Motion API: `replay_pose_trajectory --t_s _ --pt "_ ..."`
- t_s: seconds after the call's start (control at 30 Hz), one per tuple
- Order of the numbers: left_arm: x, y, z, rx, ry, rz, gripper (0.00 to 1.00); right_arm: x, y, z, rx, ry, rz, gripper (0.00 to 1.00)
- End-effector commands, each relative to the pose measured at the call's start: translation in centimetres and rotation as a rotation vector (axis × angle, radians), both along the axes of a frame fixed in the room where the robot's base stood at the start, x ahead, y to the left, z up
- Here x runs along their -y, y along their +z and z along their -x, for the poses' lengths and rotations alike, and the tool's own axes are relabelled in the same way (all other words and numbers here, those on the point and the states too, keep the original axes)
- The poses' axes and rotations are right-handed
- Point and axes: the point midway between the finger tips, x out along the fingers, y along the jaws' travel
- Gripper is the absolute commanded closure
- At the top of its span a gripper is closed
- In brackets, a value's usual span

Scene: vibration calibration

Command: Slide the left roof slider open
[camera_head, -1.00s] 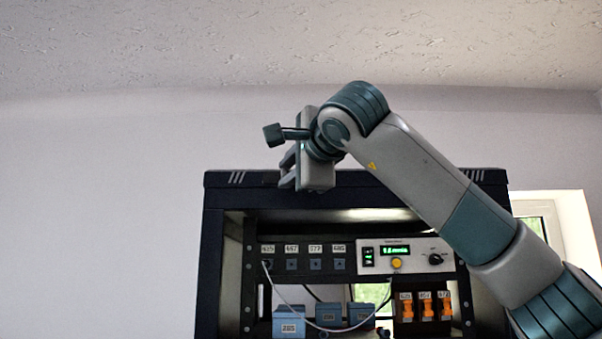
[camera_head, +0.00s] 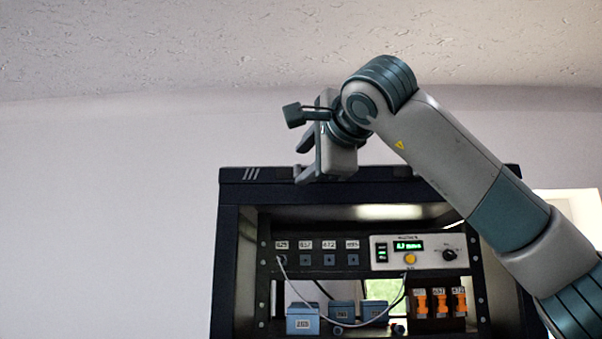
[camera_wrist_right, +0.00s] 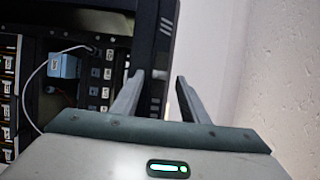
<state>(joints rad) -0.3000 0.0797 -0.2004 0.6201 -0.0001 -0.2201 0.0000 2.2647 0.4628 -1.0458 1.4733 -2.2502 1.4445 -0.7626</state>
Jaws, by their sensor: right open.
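The black roof edge (camera_head: 262,175) of the equipment rack runs across the head view, with white stripes near its left end. The left roof slider cannot be made out clearly; a small striped dark patch (camera_wrist_right: 156,103) on the roof edge shows between my fingers in the wrist view. My right gripper (camera_head: 300,158) is open and empty at the roof edge, just right of the stripes. Its lower finger overlaps the roof front and its upper finger is above it; contact cannot be told. The wrist view also shows the open fingers (camera_wrist_right: 160,76) astride the edge. My left gripper is out of view.
Below the roof are a row of labelled sockets, a panel with a green display (camera_head: 408,246), blue boxes (camera_head: 303,320), orange switches (camera_head: 439,303) and a hanging white cable (camera_head: 293,290). Free room lies left of and above the rack.

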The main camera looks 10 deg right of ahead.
Motion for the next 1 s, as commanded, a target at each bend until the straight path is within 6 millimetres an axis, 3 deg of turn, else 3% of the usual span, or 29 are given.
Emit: replay_pose_trajectory --t_s 0.2,0.6,0.8,1.0 --pt "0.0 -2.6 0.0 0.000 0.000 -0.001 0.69 0.5 -0.4 4.4 0.004 0.000 0.001 0.59" --pt "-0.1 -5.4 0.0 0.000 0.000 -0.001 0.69 1.2 -0.3 11.7 0.000 0.001 0.001 0.59" --pt "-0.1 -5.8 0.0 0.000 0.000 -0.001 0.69 1.4 -0.1 13.4 -0.001 0.001 0.001 0.59" --pt "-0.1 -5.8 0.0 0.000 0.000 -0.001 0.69 1.4 -0.1 13.7 -0.002 0.001 0.001 0.59"
